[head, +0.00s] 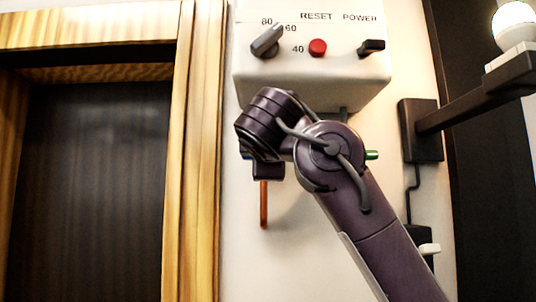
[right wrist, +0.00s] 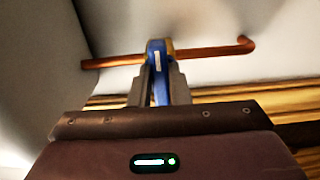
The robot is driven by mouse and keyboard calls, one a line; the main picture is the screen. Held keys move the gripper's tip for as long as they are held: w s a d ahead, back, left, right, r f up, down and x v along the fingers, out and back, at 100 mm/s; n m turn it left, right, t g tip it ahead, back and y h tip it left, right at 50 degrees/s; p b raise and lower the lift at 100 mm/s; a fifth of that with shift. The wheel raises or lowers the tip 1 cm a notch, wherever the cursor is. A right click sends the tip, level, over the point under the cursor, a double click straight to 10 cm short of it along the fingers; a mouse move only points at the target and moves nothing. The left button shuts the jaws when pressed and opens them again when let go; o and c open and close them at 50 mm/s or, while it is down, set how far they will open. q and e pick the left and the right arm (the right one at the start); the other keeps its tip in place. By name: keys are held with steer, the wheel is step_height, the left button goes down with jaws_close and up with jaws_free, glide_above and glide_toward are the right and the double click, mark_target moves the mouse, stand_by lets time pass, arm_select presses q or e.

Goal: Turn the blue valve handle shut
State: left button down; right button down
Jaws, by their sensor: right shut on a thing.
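The blue valve handle (right wrist: 157,58) shows in the right wrist view, at a copper pipe (right wrist: 205,54) that runs across the picture and curls at its right end. The handle points from the pipe towards my wrist and looks crosswise to the pipe. My right gripper (right wrist: 158,84) is shut on the handle, with one grey finger on each side. In the head view my right wrist hides the handle and the gripper almost fully; the lower end of the copper pipe (head: 264,205) hangs below. My left gripper is in neither view.
A white box (head: 345,72) with a grey knob (head: 267,41), a red button (head: 317,47) and a black switch (head: 371,47) is above my wrist. A green part (head: 371,155) shows beside it. A dark lamp bracket (head: 421,130) is at right, a wooden frame (head: 200,150) at left.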

steer(key=c, duration=1.4)
jaws_free()
steer(key=shift+o, duration=0.2)
steer(key=s+b, duration=0.4)
steer(key=s, duration=0.3)
steer(key=shift+s, duration=0.35)
steer(key=shift+f, duration=0.15)
